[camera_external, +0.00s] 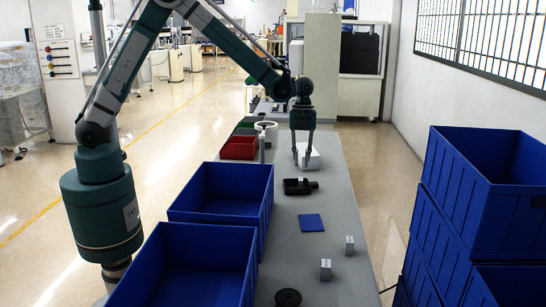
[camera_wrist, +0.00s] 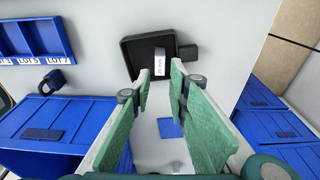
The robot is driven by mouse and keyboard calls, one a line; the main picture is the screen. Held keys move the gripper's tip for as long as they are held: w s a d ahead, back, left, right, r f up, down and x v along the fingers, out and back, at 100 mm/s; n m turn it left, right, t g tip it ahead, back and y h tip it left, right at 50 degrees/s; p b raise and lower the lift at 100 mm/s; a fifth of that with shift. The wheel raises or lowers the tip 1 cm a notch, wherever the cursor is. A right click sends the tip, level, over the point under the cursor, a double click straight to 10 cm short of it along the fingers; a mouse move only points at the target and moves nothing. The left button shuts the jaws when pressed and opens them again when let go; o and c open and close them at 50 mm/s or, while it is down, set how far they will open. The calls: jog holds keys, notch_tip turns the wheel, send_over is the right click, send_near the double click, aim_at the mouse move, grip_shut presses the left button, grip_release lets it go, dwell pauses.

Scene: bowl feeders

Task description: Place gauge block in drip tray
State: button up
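The drip tray (camera_external: 290,188) is a shallow black tray with a tab on its right side, on the grey table. It shows larger in the wrist view (camera_wrist: 135,62). A pale, lettered gauge block (camera_wrist: 160,63) shows between my fingertips against the tray. I cannot tell whether it is gripped or lies in the tray. My gripper (camera_external: 302,160) points down above or just beyond the tray. Its fingers (camera_wrist: 161,75) stand apart, but their contact with the block is unclear. Two more pale, marked blocks stand on the near table, one further right (camera_external: 349,245) and one nearer (camera_external: 326,268).
A flat blue square (camera_external: 312,223) lies in front of the tray. Large blue bins (camera_external: 222,192) line the left side. A red bin (camera_external: 238,148) is behind them. A black round object (camera_external: 288,298) lies at the front. Blue crates (camera_external: 470,200) are stacked right of the table.

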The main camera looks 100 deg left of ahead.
jog(key=shift+a+r, duration=0.2)
jog(key=shift+r, duration=0.95)
jog(key=s+d+r+n+t+y, duration=0.15)
jog(key=s+d+r+n, duration=0.25)
jog(key=s+d+r, duration=0.5)
jog(key=s+d+r+n+t, duration=0.2)
jog(key=s+d+r+n, duration=0.4)
jog(key=r, duration=0.4)
jog(key=s+d+n+t, duration=0.2)
jog(key=s+d+n, duration=0.1)
jog(key=s, duration=0.8)
jog(key=s+d+r+n+t, duration=0.1)
jog(key=s+d+n, duration=0.3)
jog(key=s, duration=0.8)
jog(key=shift+d+r+n+t, duration=0.25)
jog(key=shift+n+t, duration=0.1)
jog(key=shift+n, duration=0.15)
